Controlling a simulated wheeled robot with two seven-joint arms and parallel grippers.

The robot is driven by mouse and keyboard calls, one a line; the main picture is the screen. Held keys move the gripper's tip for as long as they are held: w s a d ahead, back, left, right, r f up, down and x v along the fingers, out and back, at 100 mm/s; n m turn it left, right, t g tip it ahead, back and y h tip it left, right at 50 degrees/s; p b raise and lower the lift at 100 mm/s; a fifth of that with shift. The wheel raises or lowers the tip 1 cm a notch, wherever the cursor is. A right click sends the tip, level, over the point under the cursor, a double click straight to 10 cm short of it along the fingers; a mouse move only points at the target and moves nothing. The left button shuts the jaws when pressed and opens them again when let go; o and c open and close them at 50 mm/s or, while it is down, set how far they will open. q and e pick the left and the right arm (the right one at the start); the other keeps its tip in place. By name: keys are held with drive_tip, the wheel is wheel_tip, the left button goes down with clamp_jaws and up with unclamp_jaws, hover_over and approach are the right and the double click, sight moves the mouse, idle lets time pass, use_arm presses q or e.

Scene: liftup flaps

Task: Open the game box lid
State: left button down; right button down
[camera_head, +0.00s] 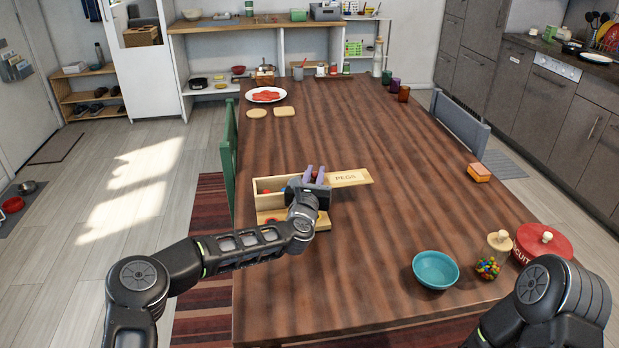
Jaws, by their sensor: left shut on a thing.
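The game box (262,200) is a pale wooden box on the left side of the table, with coloured pieces visible inside its left part. Its lid (350,178), marked "PEGS", sticks out past the right side of the box. My left gripper (314,176) is over the box's right part, with its fingers shut at the lid's left end. The gripper and wrist hide part of the box and the exact contact. My right arm shows at the bottom right, but its gripper is out of view.
The wooden table (350,280) is mostly clear around the box. A teal bowl (436,269), a jar of coloured sweets (488,267) and a red biscuit tin (545,242) stand at the front right. An orange sponge (479,172) lies near the right edge. A plate (282,97) sits farther back.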

use_arm(q)
drive_tip(key=c, duration=1.4)
unclamp_jaws()
drive_tip(key=shift+o, duration=0.2)
drive_tip(key=shift+s+a+b, duration=0.2)
drive_tip(key=shift+s, duration=1.75)
drive_tip(key=shift+s+a+b, duration=0.15)
drive_tip(key=shift+s, duration=1.8)
